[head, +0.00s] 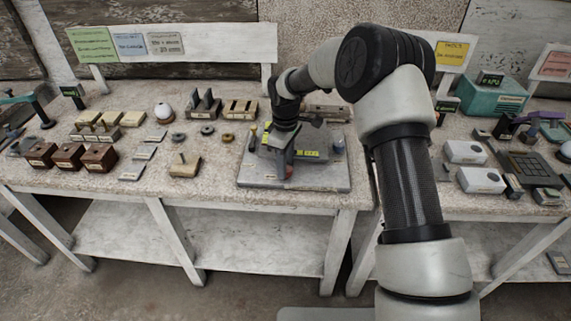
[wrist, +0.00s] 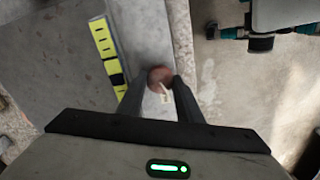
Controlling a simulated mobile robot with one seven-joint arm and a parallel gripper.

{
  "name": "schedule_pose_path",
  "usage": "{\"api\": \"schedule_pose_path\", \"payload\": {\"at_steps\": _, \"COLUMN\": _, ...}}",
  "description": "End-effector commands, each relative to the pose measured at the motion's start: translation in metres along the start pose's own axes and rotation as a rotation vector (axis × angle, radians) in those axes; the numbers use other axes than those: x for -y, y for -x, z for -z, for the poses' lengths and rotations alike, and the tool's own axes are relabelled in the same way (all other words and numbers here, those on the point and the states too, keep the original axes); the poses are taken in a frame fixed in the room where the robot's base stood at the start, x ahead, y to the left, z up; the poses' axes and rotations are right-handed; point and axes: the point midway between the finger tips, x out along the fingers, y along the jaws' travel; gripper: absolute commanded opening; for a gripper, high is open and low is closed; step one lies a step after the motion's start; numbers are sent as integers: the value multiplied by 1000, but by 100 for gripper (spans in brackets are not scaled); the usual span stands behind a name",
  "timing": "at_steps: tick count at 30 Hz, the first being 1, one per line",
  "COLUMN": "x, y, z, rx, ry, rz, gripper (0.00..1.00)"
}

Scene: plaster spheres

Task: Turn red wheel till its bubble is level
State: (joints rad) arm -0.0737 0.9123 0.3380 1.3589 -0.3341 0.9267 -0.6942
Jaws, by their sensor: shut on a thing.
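The red wheel (wrist: 160,76) shows as a small reddish-brown round knob between my fingertips in the wrist view, with a pale pointer or tag across it. My gripper (wrist: 161,88) is shut on it, one dark finger on each side. In the head view my gripper (head: 288,170) reaches down to the front of a grey plate (head: 300,181), and a bit of the red wheel (head: 289,172) shows below it. A yellow and black marked strip (wrist: 107,48) lies left of the wheel in the wrist view. I cannot make out a bubble in either view.
A wooden block (head: 185,166) and dark rings (head: 208,130) lie further left. White boxes (head: 481,180) sit on the right table.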

Motion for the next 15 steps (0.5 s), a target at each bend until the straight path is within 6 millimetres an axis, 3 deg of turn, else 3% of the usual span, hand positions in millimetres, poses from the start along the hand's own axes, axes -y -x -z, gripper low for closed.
{"api": "schedule_pose_path", "payload": {"at_steps": 15, "x": 0, "y": 1, "z": 0, "rx": -1, "ry": 491, "rz": -1, "gripper": 10}}
